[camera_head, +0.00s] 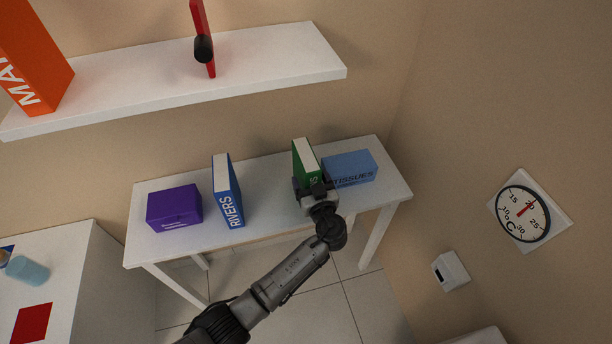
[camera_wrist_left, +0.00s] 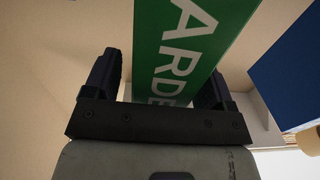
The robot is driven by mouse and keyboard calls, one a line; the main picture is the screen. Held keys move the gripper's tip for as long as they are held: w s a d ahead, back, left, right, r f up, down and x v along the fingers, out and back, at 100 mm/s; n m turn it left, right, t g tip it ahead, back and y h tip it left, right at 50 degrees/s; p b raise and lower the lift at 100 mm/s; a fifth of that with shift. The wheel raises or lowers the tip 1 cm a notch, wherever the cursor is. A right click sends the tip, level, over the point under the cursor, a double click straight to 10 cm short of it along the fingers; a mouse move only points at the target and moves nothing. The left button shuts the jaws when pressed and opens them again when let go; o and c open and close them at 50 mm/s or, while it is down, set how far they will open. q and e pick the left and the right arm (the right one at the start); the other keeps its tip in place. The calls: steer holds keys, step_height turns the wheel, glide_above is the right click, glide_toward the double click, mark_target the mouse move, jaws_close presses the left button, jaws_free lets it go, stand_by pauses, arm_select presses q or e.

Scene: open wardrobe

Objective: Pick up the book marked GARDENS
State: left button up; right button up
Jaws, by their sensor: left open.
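The green book marked GARDENS (camera_head: 303,155) stands upright on the white table, its lower front hidden by my left gripper (camera_head: 314,188) in the head view. In the left wrist view the green spine (camera_wrist_left: 180,45) with the white letters "ARDE" fills the middle. My left gripper is open, one finger on each side of the spine. A gap shows between the left finger and the book; the right finger is close to the book, and I cannot tell whether it touches. My right gripper is in neither view.
A blue tissue box (camera_head: 350,168) stands close right of the book. A blue RIVERS book (camera_head: 227,190) and a purple box (camera_head: 174,208) stand left on the white table (camera_head: 266,210). A white shelf (camera_head: 270,65) hangs above, holding a red item and an orange book.

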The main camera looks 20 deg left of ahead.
arm_select(q)
steer(key=shift+w+a, duration=0.2)
steer(key=shift+w, duration=0.05)
steer(key=c, duration=1.2)
steer(key=shift+c, duration=0.4)
steer(key=shift+r, duration=0.1)
